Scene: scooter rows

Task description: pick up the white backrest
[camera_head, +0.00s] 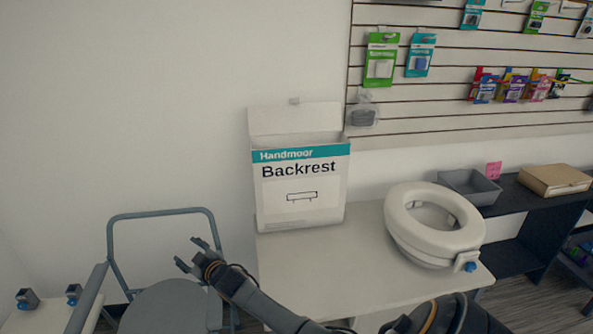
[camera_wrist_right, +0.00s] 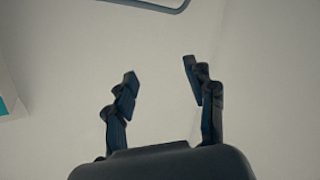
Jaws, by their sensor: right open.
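The white backrest shows as an upright white box (camera_head: 300,190) with a teal band and the words "Handmoor Backrest". Its top flap stands up behind, against the wall. It stands at the left end of a white table (camera_head: 310,265). My right gripper (camera_head: 188,253) is open and empty, left of the box and lower in the head view, apart from it. In the right wrist view its fingers (camera_wrist_right: 160,72) are spread with nothing between them. A teal and white patch at that view's left edge may be the box. My left gripper is not in view.
A white raised toilet seat (camera_head: 435,222) sits on the table's right. A grey-framed chair (camera_head: 165,305) stands beside my right gripper. A grey tray (camera_head: 470,187) and cardboard box (camera_head: 555,180) are on a dark shelf. Packets hang on the slatted wall. The table front is clear.

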